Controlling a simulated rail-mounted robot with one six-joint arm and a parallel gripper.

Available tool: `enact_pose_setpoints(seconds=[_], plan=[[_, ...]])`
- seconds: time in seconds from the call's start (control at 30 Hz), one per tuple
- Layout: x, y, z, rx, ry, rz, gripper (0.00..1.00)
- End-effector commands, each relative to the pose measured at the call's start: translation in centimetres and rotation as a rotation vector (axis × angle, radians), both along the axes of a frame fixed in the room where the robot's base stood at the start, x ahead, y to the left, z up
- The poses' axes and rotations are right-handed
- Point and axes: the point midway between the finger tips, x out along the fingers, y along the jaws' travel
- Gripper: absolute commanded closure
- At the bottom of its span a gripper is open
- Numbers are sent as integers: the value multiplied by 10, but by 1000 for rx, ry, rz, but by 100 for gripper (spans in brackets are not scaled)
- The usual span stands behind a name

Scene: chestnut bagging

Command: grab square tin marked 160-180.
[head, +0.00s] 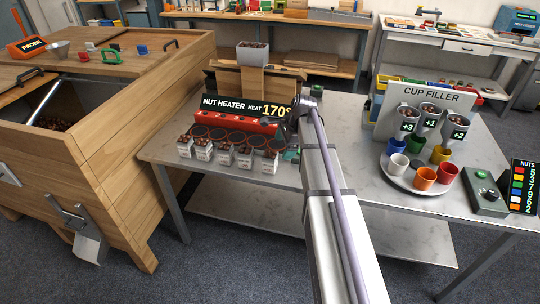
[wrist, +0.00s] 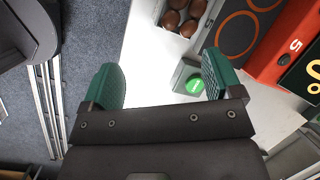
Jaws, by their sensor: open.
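Several square white tins filled with chestnuts stand in a row in front of the nut heater in the head view. The rightmost tin (head: 269,168) is closest to my gripper. The tins carry small printed labels, too small to read, so I cannot tell which is marked 160-180. My gripper (wrist: 163,82) has its two green fingers wide apart with nothing between them. In the wrist view, chestnuts (wrist: 180,16) in one tin show at the top edge, beyond the fingertips. In the head view, my arm hides most of the gripper.
The nut heater (head: 237,120) is red with a sign reading 170. A small box with a green button (wrist: 186,80) sits near my right finger. A cup filler with coloured cups on a round tray (head: 397,182) stands right. A wooden bin (head: 125,135) stands left.

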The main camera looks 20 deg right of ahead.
Motion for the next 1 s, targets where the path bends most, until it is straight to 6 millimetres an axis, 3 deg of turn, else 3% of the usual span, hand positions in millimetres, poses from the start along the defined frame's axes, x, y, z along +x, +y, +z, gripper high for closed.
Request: enact_pose_setpoints(seconds=[0.03, 0.07, 0.23, 0.37, 0.63, 0.87, 1.0], plan=[[17, -2, 0, 51, 23, -145, 15], [22, -1, 0, 82, 40, -236, 15], [23, 3, 1, 170, 109, -530, 15], [23, 4, 0, 175, 117, -557, 15], [33, 16, -49, 174, 116, -553, 15], [37, 21, -55, 173, 116, -552, 15], [42, 26, -80, 173, 116, -552, 15]])
